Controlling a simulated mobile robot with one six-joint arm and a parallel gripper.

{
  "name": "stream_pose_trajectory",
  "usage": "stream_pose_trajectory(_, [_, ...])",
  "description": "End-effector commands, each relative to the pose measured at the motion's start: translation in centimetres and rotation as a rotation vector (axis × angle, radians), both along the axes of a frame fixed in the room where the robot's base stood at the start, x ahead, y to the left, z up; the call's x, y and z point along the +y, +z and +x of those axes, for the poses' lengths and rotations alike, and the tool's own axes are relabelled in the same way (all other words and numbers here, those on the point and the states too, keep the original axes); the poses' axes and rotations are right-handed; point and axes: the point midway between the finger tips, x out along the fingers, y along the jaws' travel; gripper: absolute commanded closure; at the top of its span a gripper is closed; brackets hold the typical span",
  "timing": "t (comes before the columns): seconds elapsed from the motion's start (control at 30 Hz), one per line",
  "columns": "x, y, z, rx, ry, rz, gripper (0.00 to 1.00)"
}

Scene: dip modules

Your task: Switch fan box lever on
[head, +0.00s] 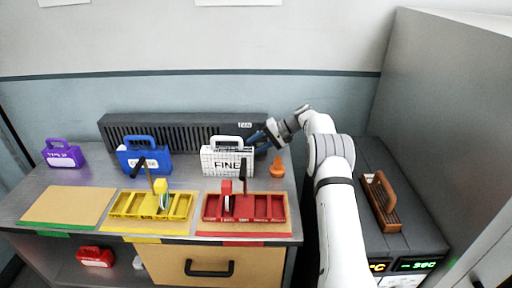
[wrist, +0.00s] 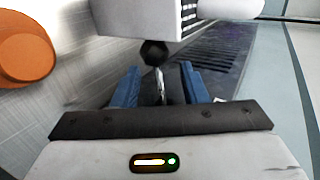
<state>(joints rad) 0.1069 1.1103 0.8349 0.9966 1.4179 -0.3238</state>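The fan box (head: 180,132) is a long dark grey ribbed unit along the back of the bench, with a small white label near its right end. My gripper (head: 262,138) is at that right end, reaching in from the right. In the wrist view, my two blue fingers (wrist: 160,88) are spread apart. A lever (wrist: 160,85) with a thin metal stem and a round black knob (wrist: 153,53) shows between and just beyond them. I cannot tell whether a finger touches it. The ribbed fan box (wrist: 215,55) lies behind. The lever is hidden in the head view.
A white FINE module (head: 227,160) stands close left of my gripper; an orange object (head: 277,168) stands just below it. Blue (head: 144,158) and purple (head: 63,155) modules are farther left.

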Motion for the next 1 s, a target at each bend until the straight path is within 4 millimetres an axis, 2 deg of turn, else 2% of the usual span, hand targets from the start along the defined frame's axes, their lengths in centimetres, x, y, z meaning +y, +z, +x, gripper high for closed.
stream_pose_trajectory(0.1, [-2.0,1.0,0.0,-0.001,-0.003,0.0,0.6])
stream_pose_trajectory(0.3, [-4.5,2.6,-0.2,0.002,0.0,-0.001,0.6])
stream_pose_trajectory(0.67, [-5.4,3.3,-0.3,0.004,0.001,-0.001,0.6])
stream_pose_trajectory(0.87, [-5.2,4.1,-0.7,0.006,-0.002,-0.018,0.74])
stream_pose_trajectory(1.0, [-4.9,6.6,-2.4,0.013,-0.014,-0.087,0.86])
